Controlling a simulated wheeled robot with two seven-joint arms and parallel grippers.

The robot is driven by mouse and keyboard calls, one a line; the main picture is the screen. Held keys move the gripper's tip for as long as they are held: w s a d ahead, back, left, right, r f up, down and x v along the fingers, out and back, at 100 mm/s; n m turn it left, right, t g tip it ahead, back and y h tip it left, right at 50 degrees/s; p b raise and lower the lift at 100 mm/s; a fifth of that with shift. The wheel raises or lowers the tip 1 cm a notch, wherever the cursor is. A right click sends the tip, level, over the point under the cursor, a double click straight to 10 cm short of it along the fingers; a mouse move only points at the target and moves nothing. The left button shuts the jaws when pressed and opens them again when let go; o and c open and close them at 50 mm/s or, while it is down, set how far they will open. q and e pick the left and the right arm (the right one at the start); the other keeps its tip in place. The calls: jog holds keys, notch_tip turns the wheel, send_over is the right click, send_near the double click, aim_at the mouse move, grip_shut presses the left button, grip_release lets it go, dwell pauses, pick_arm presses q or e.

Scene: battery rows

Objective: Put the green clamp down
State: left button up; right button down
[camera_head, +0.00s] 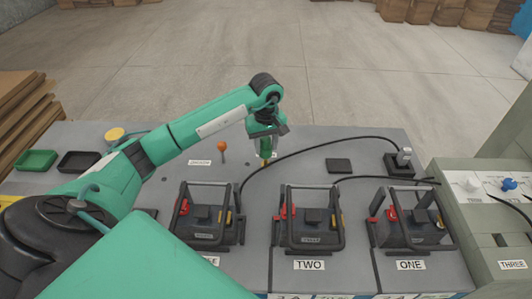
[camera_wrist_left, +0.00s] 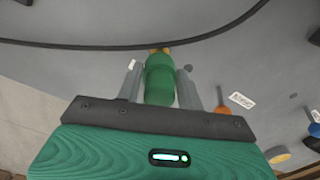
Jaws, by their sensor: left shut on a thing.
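The green clamp (camera_wrist_left: 159,82) is between the two grey fingers of my left gripper (camera_wrist_left: 160,84) in the left wrist view, with a brass-coloured end beyond the fingertips. In the head view my left gripper (camera_head: 265,145) points down over the back middle of the grey table, and the brass end of the clamp (camera_head: 266,155) shows below it. I cannot tell whether the clamp's tip touches the table. My right gripper is in neither view.
Three caged batteries stand along the front, including a middle one (camera_head: 311,215) and a right one (camera_head: 410,215). A black cable (camera_head: 330,143) arcs behind them. An orange-topped post (camera_head: 222,147) stands left of the gripper. A green tray (camera_head: 36,160) and black tray (camera_head: 79,161) lie far left.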

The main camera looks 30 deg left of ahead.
aim_at(266, 160)
pick_arm(q)
notch_tip(266, 160, down, 4)
jog(key=shift+f+p, duration=0.1)
jog(key=shift+p, duration=0.2)
jog(key=shift+f, duration=0.1)
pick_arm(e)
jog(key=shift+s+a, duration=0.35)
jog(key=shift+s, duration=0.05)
